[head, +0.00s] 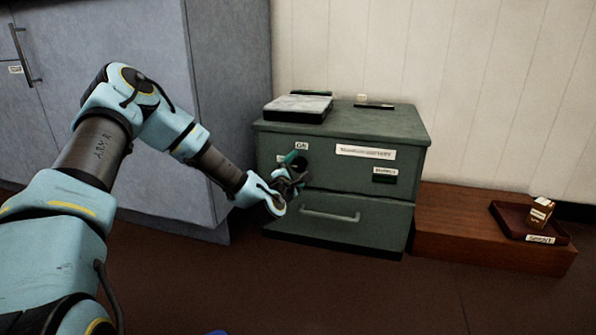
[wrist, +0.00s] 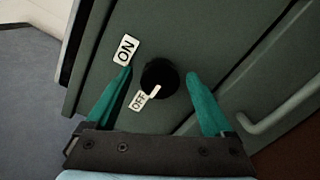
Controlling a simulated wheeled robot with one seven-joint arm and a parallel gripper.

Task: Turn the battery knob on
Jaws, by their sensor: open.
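The battery knob (wrist: 160,77) is a round black knob with a white pointer mark on the green cabinet front. In the wrist view its white mark points toward the OFF label (wrist: 138,101). The ON label (wrist: 126,49) is further up and left of the knob; it also shows in the head view (head: 301,145). My gripper (wrist: 156,85) is open, with one teal finger on each side of the knob. I cannot tell whether either finger touches it. In the head view my gripper (head: 296,170) is at the cabinet's upper left front and covers part of the knob.
The green cabinet (head: 345,183) has a drawer handle (head: 330,215) below the knob. A grey flat box (head: 298,107) lies on top. At right, a low wooden bench (head: 465,229) holds a dark red tray (head: 515,223) with a small box (head: 540,211). A grey cupboard (head: 230,100) stands at left.

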